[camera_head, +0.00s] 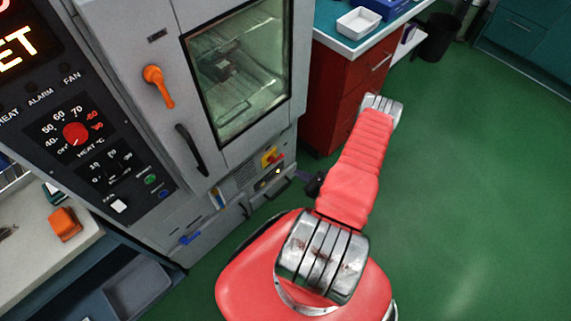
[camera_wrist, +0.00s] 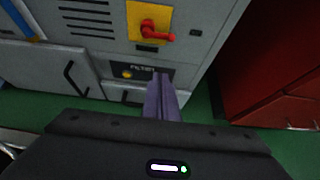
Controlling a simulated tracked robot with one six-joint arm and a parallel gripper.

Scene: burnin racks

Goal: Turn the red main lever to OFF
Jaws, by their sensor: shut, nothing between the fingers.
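The red main lever (camera_wrist: 156,32) sits on a yellow plate (camera_wrist: 136,12) on the grey cabinet front. In the wrist view its handle points to the right, tilted slightly down. The lever (camera_head: 275,160) also shows small in the head view, low on the cabinet below the glass door. My gripper (camera_wrist: 162,76) has its purple fingers shut together with nothing between them. In the wrist view the fingertips appear below the lever, apart from it, in front of the dark label strip. In the head view my gripper (camera_head: 304,176) is to the right of the lever, partly hidden by my arm.
An orange door handle (camera_head: 158,85) and a dark bar handle (camera_head: 190,150) stick out from the cabinet. A red drawer unit (camera_head: 335,85) stands close on the right. Green floor (camera_head: 470,190) is clear on the right.

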